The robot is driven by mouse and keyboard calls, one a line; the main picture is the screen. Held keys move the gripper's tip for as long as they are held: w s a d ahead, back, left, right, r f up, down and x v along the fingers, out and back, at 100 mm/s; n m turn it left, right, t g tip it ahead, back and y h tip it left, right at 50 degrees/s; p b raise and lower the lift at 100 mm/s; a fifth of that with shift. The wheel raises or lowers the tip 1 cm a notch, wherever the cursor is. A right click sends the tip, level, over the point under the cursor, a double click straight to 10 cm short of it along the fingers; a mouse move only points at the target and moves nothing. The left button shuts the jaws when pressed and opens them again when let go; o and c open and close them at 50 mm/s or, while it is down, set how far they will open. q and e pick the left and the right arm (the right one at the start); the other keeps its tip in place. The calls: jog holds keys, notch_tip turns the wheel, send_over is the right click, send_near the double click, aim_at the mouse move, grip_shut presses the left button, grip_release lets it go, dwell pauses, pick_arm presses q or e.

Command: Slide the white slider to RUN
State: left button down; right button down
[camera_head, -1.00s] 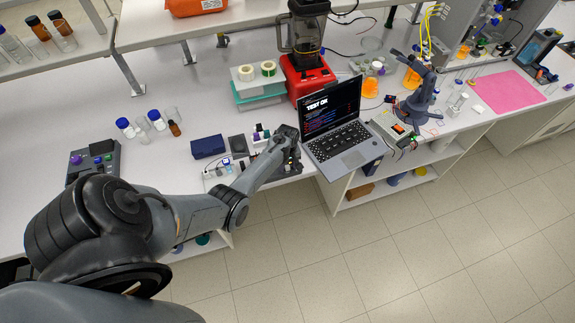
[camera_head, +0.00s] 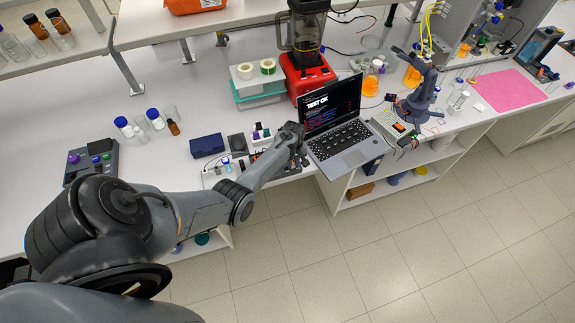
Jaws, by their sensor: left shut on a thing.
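The rig (camera_head: 212,180) is a low pale unit with small parts at the bench's front edge, left of the laptop. My left arm reaches over it from the left and covers much of it. My left gripper (camera_head: 291,140) is at the rig's right end, close beside the laptop. It is shut on a small part that the hand hides, which I take to be the white slider. The slider, its track and the RUN mark cannot be made out. My right gripper is not in view.
The open laptop (camera_head: 345,143) stands close right of the gripper, its screen reading "TEST OK". A red blender (camera_head: 305,75) stands behind. A dark blue box (camera_head: 207,146) and several bottles (camera_head: 140,125) are to the left. Open floor lies in front of the bench.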

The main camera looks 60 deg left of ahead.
pick_arm(q)
jog(key=shift+w+d+f, duration=0.1)
jog(key=shift+w+d, duration=0.05)
jog(key=shift+w, duration=0.65)
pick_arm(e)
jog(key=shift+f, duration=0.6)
pick_arm(q)
jog(key=c, duration=1.5)
grip_release()
jog(key=o, duration=0.5)
jog(key=shift+w, duration=0.15)
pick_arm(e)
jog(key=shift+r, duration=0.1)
